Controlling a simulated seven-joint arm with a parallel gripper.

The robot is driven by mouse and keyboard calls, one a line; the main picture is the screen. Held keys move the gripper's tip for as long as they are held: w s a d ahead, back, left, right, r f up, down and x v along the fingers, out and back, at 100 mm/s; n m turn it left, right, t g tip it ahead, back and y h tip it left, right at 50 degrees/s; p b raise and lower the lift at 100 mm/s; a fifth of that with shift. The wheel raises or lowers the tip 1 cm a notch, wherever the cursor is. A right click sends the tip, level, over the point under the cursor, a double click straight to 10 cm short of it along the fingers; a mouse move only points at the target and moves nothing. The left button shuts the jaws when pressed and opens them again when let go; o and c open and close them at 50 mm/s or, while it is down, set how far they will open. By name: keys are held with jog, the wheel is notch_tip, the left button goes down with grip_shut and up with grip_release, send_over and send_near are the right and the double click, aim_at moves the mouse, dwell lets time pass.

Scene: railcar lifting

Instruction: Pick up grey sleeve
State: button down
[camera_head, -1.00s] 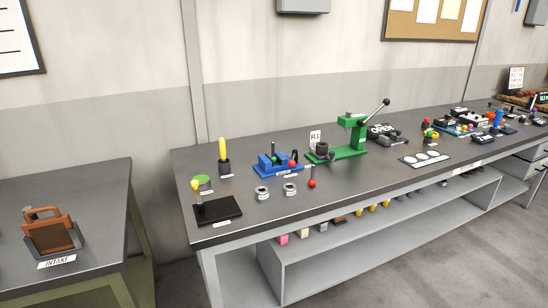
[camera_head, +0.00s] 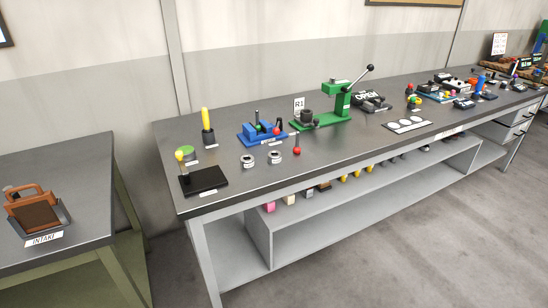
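Two small grey ring-shaped pieces stand on the dark workbench top (camera_head: 350,146): a left one (camera_head: 248,161) and a right one (camera_head: 275,157), each with a white label in front. They look like sleeves, but I cannot tell which is the grey sleeve. A darker round piece (camera_head: 307,116) sits at the base of the green lever press (camera_head: 338,105). My gripper is not in view.
Behind the rings is a blue vise (camera_head: 262,136). A red-balled lever (camera_head: 297,150) stands to their right. A black plate (camera_head: 205,180) with a yellow-topped post and a yellow-handled tool (camera_head: 208,128) are left. A brown case (camera_head: 37,214) sits on the separate left table.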

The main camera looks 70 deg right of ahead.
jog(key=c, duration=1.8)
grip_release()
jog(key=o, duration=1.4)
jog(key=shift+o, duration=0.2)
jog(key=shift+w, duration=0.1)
